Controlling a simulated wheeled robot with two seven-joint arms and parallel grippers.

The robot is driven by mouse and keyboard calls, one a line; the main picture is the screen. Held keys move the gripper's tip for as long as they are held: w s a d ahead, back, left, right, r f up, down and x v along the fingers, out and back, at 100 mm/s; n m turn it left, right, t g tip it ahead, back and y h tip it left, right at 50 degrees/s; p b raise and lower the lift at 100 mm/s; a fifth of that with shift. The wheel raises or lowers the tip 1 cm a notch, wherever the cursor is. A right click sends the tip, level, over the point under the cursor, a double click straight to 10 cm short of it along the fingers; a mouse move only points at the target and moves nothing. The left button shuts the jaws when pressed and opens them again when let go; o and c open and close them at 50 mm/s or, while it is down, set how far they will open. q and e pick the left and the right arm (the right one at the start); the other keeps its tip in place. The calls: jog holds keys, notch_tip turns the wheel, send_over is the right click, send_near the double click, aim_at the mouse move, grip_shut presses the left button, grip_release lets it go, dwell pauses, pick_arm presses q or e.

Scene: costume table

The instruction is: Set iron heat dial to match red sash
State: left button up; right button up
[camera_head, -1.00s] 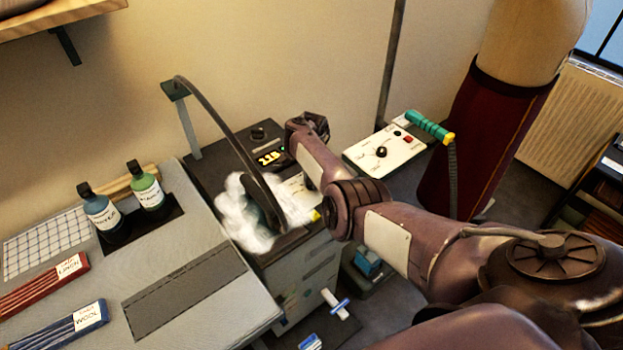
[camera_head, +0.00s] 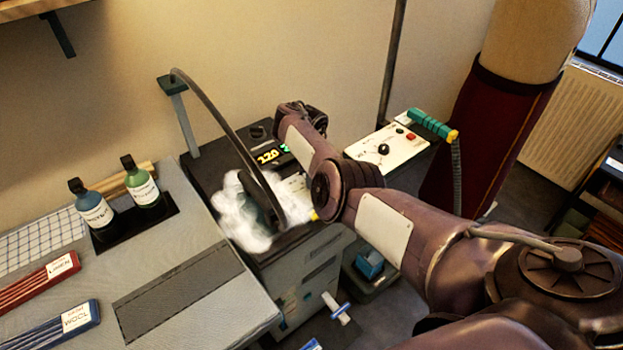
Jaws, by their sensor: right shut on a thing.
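The iron station (camera_head: 232,150) is a dark-topped box with a black knob at its back and a lit yellow readout (camera_head: 268,157), which seems to read 220. The iron (camera_head: 262,200) is wrapped in white steam on top. The folded red sash (camera_head: 38,284) lies at the left with a label reading LINEN. My left gripper is out of view.
A blue folded sash (camera_head: 52,326) labelled WOOL lies below the red one. Two bottles (camera_head: 143,181) stand on the grey table (camera_head: 225,300).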

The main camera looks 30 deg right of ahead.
jog(key=shift+m, duration=0.5)
jog(key=o, duration=1)
jog(key=shift+c, duration=0.2)
notch_tip(320, 180, up, 8)
jog(key=shift+a+f, duration=0.1)
dwell(0.3)
